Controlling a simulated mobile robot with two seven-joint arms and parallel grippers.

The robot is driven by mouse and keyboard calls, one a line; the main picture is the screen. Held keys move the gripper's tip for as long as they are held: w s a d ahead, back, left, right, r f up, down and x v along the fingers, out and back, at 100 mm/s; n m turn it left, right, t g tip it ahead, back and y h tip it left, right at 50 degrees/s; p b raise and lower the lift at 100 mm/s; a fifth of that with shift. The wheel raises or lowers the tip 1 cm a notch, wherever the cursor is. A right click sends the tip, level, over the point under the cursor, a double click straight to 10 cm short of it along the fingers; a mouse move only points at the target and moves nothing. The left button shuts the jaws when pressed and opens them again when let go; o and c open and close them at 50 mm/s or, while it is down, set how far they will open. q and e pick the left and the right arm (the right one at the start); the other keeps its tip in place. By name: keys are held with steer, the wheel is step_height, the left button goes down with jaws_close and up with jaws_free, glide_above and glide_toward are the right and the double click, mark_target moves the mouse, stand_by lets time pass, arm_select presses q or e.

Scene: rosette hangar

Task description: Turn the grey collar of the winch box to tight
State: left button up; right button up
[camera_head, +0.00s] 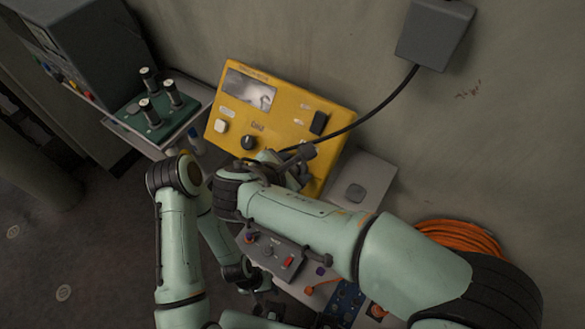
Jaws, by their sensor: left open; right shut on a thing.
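The winch box, a tilted yellow panel box (285,108), stands against the wall at upper centre. It has a black knob, a white button, a dark switch and a window. A black cable (374,115) runs down across its right side to the place where my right gripper (300,163) is. My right gripper is shut at the box's lower right, at the cable's end. The grey collar is mostly hidden there by my gripper and wrist, so its setting cannot be read. My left gripper (262,303) is open, low in the view, apart from the box.
A green block with several black-topped posts (153,108) stands on a shelf left of the box. A grey wall unit (435,30) feeds the cable. A small grey control box (272,250) lies below my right arm. Orange hose (465,238) is coiled at right.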

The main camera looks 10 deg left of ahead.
steer(key=m+b, duration=0.3)
steer(key=m, duration=0.2)
steer(key=shift+f, duration=0.1)
steer(key=m+b, duration=0.3)
steer(key=m, duration=0.2)
steer(key=shift+s+m+b, duration=0.1)
steer(key=shift+m+b, duration=0.3)
steer(key=shift+m+t+b, duration=0.3)
steer(key=shift+m+b, duration=0.25)
steer(key=shift+m, duration=0.25)
arm_select(q)
step_height(320, 180, down, 11)
steer(key=s+b, duration=0.2)
steer(key=s, duration=0.1)
steer(key=shift+r, duration=0.2)
arm_select(e)
steer(key=shift+m, duration=1.9)
arm_select(q)
steer(key=shift+w, duration=0.1)
arm_select(e)
steer(key=o, duration=1)
steer(key=shift+o, duration=0.2)
